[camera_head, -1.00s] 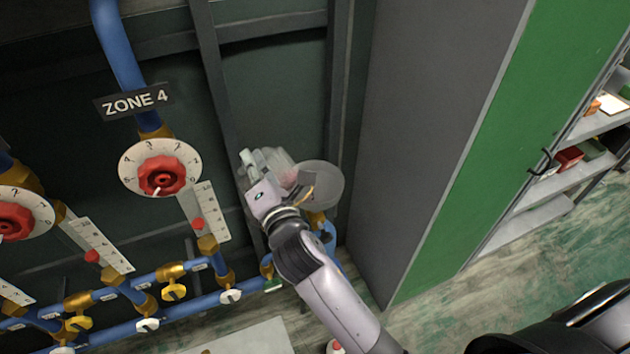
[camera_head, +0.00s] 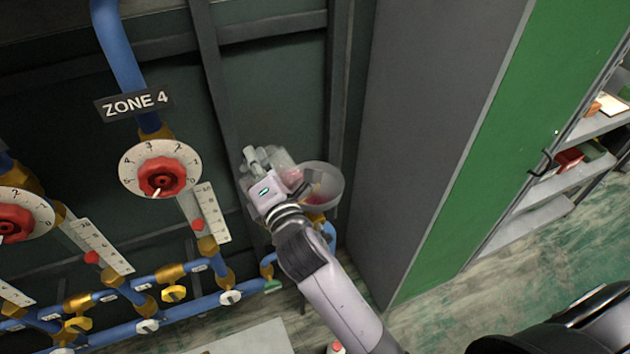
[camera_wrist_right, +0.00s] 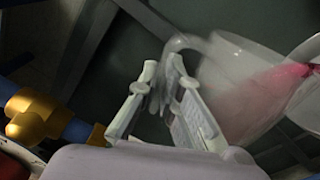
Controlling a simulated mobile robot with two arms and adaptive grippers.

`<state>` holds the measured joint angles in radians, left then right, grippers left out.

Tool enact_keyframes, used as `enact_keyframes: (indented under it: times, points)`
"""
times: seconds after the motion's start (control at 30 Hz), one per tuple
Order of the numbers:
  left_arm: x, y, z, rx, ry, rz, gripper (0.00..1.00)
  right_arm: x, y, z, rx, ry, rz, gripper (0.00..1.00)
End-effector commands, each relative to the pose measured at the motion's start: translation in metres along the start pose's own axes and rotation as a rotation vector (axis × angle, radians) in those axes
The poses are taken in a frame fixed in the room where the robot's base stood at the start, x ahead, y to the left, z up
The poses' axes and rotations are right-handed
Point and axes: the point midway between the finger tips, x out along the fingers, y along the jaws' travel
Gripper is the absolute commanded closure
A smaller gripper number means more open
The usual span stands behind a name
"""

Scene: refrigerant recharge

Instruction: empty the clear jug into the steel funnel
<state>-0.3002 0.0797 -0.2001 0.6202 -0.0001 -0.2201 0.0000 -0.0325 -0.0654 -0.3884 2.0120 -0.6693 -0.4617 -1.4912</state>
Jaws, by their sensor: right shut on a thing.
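The clear jug (camera_head: 283,163) is tilted beside the steel funnel in the head view, partly hidden by my right gripper (camera_head: 252,160). In the right wrist view the jug (camera_wrist_right: 225,90) fills the right side, with pink-red liquid toward its right end. My right gripper (camera_wrist_right: 160,80) is shut on the jug's handle. The steel funnel (camera_head: 330,180) is a wide round bowl on the pipework, and its left part is hidden behind the jug and gripper. Reddish liquid shows near the funnel's mouth. I cannot tell how much liquid is in either one. My left gripper is not in view.
Blue pipes (camera_head: 190,312) with brass fittings and yellow valves run along the lower left. A red dial (camera_head: 162,178) sits under the ZONE 4 sign (camera_head: 133,103). A grey and green cabinet wall (camera_head: 425,130) stands right of the funnel. Shelves (camera_head: 560,180) are at far right.

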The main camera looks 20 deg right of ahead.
Motion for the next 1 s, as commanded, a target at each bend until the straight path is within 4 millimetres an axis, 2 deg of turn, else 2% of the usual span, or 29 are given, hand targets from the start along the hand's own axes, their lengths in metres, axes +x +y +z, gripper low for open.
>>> enact_keyframes:
  times: [0.7, 1.0]
  points:
    - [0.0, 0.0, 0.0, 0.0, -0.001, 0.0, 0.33, 0.0, 0.005, 0.011, 0.081, -0.005, 0.002, 1.0]
    - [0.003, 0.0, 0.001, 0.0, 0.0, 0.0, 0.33, 0.0, 0.0, 0.017, 0.116, -0.006, 0.0, 1.0]
